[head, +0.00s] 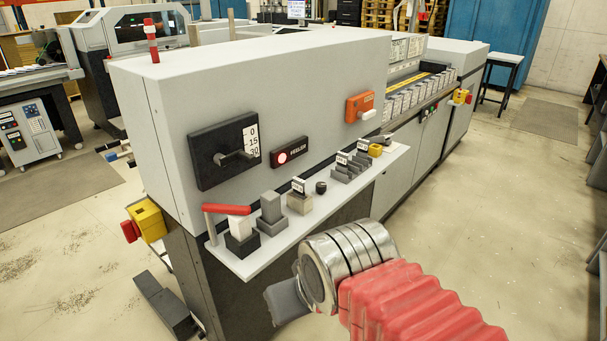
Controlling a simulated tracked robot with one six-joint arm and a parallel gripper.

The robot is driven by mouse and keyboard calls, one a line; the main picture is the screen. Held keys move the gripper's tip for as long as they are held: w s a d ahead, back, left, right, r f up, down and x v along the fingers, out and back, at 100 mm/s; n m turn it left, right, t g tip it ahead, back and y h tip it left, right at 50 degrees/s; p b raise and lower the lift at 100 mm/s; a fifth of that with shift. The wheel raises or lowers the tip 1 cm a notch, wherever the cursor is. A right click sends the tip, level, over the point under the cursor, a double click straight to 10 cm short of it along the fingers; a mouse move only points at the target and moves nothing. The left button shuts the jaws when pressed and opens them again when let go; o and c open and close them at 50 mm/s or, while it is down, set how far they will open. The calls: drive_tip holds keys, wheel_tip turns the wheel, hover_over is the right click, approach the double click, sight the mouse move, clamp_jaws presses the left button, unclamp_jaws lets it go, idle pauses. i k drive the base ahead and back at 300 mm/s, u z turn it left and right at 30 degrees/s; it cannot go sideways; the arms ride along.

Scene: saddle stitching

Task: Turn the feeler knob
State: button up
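A black square plate (210,140) on the left of the machine's grey front face carries a dark knob with a bar handle (236,156). A white scale marked 0, 15 and 30 (251,139) is at its right. A small dark sign reading FEELER (297,149), with a round red and white spot, is to the right of the plate. My gripper (285,303) shows only as a dark grey part beyond the metal rings of my red-sleeved arm, low in the picture. It is apart from the knob, below and to the right of it. Its fingertips cannot be made out.
A narrow shelf (268,243) juts out below the knob. It holds a red-handled tool (227,210), grey blocks (271,207) and small labelled parts. An orange switch box (360,105) is farther right. A yellow and red box (147,220) hangs lower left.

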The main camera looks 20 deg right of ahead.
sight(321, 187)
drive_tip(key=z, duration=0.15)
drive_tip(key=i, duration=1.15)
drive_tip(key=z, duration=0.1)
